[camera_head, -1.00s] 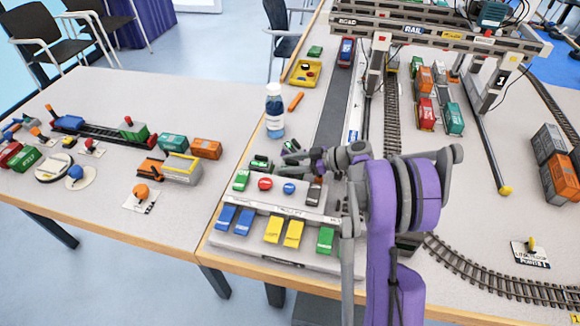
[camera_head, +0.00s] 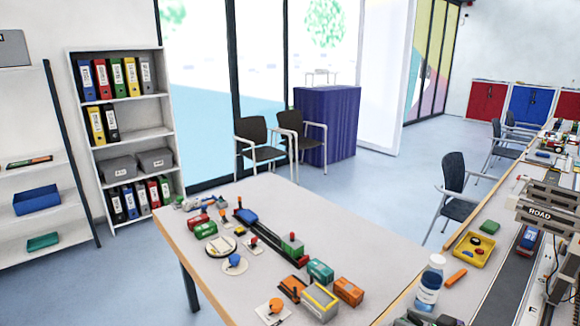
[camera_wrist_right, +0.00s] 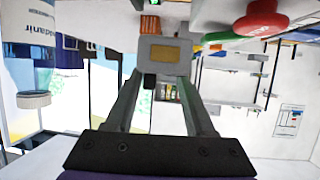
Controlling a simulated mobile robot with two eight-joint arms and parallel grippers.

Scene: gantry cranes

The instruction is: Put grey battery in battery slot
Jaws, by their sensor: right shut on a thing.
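My right gripper (camera_wrist_right: 165,80) shows in the right wrist view. Its two grey fingers close on a grey block with a tan patch (camera_wrist_right: 165,53), which looks like the grey battery. The wrist picture is upside down, and the block sits close to the pale surface along its top edge. I cannot tell whether they touch. I cannot make out the battery slot in either view. In the head view only small dark shapes show at the bottom edge, and I cannot tell whether they belong to my gripper. My left gripper is not in view.
A bottle with a blue label (camera_head: 430,287) stands near the table edge, and also shows in the wrist view (camera_wrist_right: 30,60). A red button (camera_wrist_right: 262,18) is near the held block. A yellow tray (camera_head: 474,248) and toy wagons (camera_head: 320,300) lie on the tables.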

